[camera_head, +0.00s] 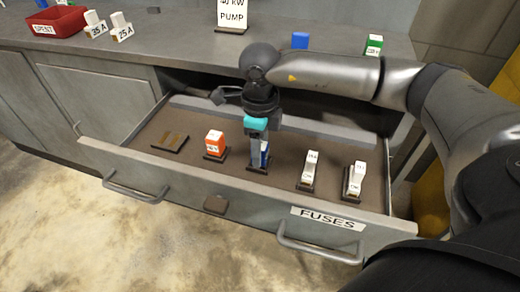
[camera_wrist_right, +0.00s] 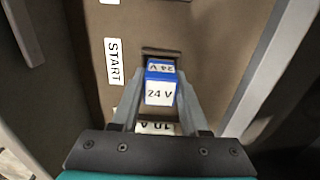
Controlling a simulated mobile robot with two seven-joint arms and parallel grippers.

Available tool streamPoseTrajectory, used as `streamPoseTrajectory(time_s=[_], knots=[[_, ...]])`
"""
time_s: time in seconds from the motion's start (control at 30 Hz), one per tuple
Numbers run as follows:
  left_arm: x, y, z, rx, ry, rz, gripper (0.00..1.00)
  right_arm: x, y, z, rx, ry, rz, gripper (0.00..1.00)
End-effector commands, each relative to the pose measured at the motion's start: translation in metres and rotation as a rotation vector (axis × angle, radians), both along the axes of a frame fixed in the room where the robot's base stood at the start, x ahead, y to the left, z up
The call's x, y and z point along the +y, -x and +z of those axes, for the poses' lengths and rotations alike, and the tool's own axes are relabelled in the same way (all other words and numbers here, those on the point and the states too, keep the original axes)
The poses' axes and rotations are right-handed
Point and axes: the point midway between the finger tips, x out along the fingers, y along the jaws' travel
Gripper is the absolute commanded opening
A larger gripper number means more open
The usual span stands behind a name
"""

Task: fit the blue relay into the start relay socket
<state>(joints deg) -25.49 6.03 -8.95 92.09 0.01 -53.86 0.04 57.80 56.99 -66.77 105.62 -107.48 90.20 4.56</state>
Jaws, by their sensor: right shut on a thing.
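The blue relay (camera_wrist_right: 160,90), marked 24 V, is between the fingers of my right gripper (camera_wrist_right: 160,100), which is shut on it. In the head view the blue relay (camera_head: 264,153) is partly hidden behind the fingers of my right gripper (camera_head: 258,155), which points down into the open drawer. The relay is at a dark socket base (camera_head: 257,168) in the middle of the row. In the wrist view a dark socket edge (camera_wrist_right: 160,52) shows just beyond the relay, beside a START label (camera_wrist_right: 113,62). I cannot tell whether the relay is seated. My left gripper is not in view.
The open drawer (camera_head: 165,180) also holds an orange relay (camera_head: 215,142), an empty flat base (camera_head: 170,142) and two white fuses (camera_head: 309,168) (camera_head: 355,178). On the counter are a red SPENT bin (camera_head: 55,22), a blue block (camera_head: 300,40) and a green-and-white block (camera_head: 374,45).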

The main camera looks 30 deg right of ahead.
Motion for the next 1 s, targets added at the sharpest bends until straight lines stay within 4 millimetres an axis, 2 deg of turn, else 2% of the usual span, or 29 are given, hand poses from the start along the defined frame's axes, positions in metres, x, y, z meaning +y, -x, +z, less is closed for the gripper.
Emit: streamPoseTrajectory(time_s=[0.23,0.27,0.5,0.9,1.0], knots=[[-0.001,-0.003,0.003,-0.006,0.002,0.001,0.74,0.0,0.0,-0.003,0.0,0.0,0.0,0.0],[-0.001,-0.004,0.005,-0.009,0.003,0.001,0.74,0.0,0.0,-0.003,0.001,0.001,0.0,0.46],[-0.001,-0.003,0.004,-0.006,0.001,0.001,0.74,0.0,0.0,-0.003,0.001,0.001,0.0,0.72],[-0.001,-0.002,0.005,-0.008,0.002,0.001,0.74,0.0,0.0,0.001,0.0,0.0,0.0,0.74],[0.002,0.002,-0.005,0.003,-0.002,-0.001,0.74,0.0,0.0,0.01,0.0,0.0,0.0,0.74]])
